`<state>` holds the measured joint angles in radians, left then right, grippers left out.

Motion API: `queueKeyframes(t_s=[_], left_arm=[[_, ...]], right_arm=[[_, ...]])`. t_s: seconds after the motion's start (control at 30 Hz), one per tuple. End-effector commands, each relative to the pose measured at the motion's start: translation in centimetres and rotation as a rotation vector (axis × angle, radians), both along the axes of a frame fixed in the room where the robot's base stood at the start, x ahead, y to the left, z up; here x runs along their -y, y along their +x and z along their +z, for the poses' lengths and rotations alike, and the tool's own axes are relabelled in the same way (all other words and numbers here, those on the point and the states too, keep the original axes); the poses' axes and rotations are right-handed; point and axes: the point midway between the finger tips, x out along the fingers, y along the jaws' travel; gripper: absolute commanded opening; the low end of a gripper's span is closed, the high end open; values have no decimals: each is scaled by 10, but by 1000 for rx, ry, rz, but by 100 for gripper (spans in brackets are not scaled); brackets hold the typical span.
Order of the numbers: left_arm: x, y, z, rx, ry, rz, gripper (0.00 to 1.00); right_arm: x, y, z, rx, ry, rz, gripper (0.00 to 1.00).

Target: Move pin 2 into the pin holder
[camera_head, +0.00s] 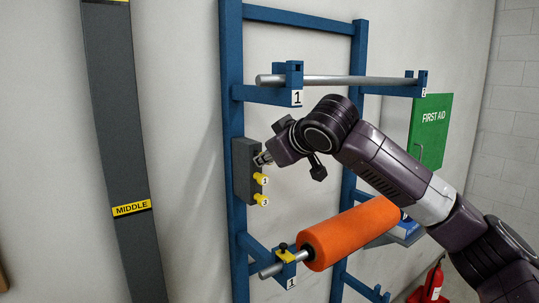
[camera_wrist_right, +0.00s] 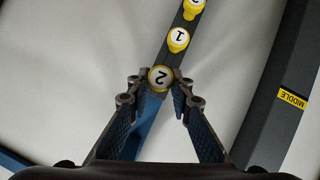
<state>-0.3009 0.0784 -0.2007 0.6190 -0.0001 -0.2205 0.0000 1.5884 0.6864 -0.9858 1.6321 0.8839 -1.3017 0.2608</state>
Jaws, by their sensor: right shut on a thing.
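My right gripper (camera_head: 263,159) is at the upper part of the dark grey pin holder (camera_head: 240,172), which is fixed to the blue upright. In the right wrist view my right gripper (camera_wrist_right: 159,80) has its fingertips closed on the round yellow-rimmed head of pin 2 (camera_wrist_right: 160,77). Pin 2 is in line with the other pins, at the holder's top end; how deep it sits is hidden. Yellow pin 1 (camera_head: 261,179) and pin 3 (camera_head: 261,201) stick out of the holder below the gripper. Pin 1 also shows in the wrist view (camera_wrist_right: 178,39). My left gripper is not in view.
A metal bar (camera_head: 345,80) rests on blue brackets above my arm. An orange roll (camera_head: 348,234) on a rod is below it. A green first aid box (camera_head: 430,130) and a red extinguisher (camera_head: 433,283) are at the right. A grey post (camera_head: 112,130) marked MIDDLE stands left.

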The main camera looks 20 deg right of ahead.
Motion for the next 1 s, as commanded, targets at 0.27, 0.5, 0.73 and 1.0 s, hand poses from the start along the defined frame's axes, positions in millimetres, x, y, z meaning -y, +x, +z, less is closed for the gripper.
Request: queueKeyframes(t_s=[0.27,0.5,0.73,1.0], left_arm=[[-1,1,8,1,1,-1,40],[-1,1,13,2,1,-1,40],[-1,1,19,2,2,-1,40],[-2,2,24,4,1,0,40]], right_arm=[[-4,8,1,0,0,1,0],[-6,15,1,1,0,2,0],[-8,21,1,0,-1,1,0],[-11,28,1,2,0,1,0]])
